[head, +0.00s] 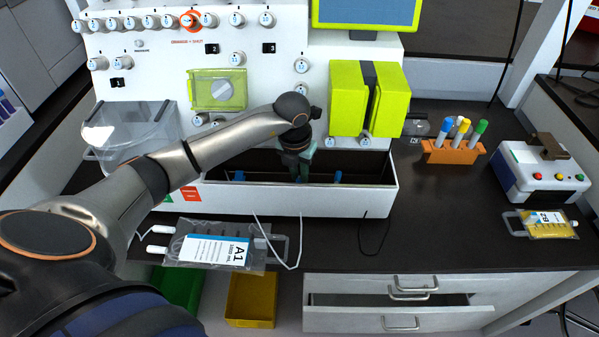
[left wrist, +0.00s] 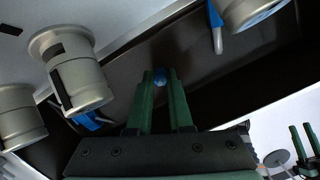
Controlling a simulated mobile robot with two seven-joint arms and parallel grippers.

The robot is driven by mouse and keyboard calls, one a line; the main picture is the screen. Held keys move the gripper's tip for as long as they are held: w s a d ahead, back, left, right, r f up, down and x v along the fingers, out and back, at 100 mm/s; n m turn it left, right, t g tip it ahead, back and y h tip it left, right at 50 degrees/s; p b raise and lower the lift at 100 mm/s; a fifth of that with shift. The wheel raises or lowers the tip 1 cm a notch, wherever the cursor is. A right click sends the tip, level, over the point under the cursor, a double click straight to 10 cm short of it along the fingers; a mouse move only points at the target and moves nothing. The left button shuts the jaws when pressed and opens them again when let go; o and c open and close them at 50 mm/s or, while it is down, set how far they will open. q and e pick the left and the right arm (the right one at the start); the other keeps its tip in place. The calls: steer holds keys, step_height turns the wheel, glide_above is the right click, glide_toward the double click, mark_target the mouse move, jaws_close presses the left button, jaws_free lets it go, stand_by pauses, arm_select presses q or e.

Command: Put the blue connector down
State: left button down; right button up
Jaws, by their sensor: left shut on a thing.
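My left gripper (head: 301,174) reaches down into the long open trough (head: 300,200) at the front of the white machine. In the left wrist view its green fingers (left wrist: 160,85) are shut on the blue connector (left wrist: 160,76). The fingertips are below the trough's rim in the head view; I cannot tell whether the connector touches the floor. At the right edge of the left wrist view are green fingers (left wrist: 304,140), seemingly my right gripper, partly cut off.
Other blue pieces stand in the trough to the right (head: 338,176) and left (head: 240,176) of my gripper. A bag labelled A1 (head: 215,248) lies in front on the dark counter. An orange tube rack (head: 452,152) stands to the right.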

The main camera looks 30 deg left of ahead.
arm_select(q)
steer(key=c, duration=0.8)
jaws_free()
steer(key=r, duration=0.4)
steer(key=s+r, duration=0.1)
steer(key=r, duration=0.7)
steer(key=shift+s+d, duration=0.15)
steer(key=shift+s, duration=0.25)
